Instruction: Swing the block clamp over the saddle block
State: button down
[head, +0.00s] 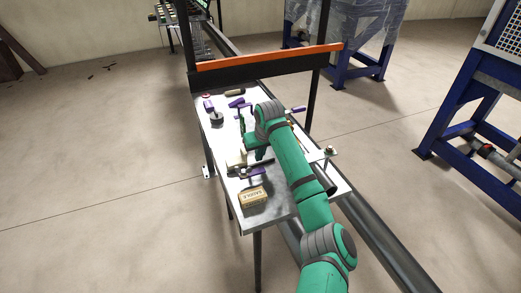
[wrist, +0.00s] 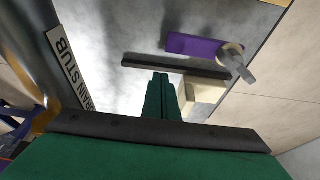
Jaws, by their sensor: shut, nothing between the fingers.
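The cream saddle block (wrist: 203,92) sits on the metal bench just right of my fingers in the wrist view; it also shows in the head view (head: 237,159). What looks like the block clamp is a dark bar (wrist: 175,66) with a purple handle (wrist: 200,46) beside it and a grey post at its right end. In the head view the purple part (head: 252,171) lies in front of the block. The bar appears beside the block, not across it. My gripper (wrist: 160,78) is shut and empty, its tips close to the bar; contact cannot be told.
A labelled tan box (head: 254,195) stands at the bench's near end. More purple-handled parts (head: 238,102) and a dark round piece (head: 217,119) lie farther back. A large pipe (head: 376,245) runs along the right. An orange-edged crossbar (head: 270,57) spans the far end.

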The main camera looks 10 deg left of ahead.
jog(key=shift+s+d+r, duration=0.1)
jog(key=shift+s+d, duration=0.45)
jog(key=shift+s, duration=0.2)
jog(key=shift+s+d, duration=0.5)
jog(key=shift+s, duration=0.25)
jog(key=shift+w+a, duration=0.15)
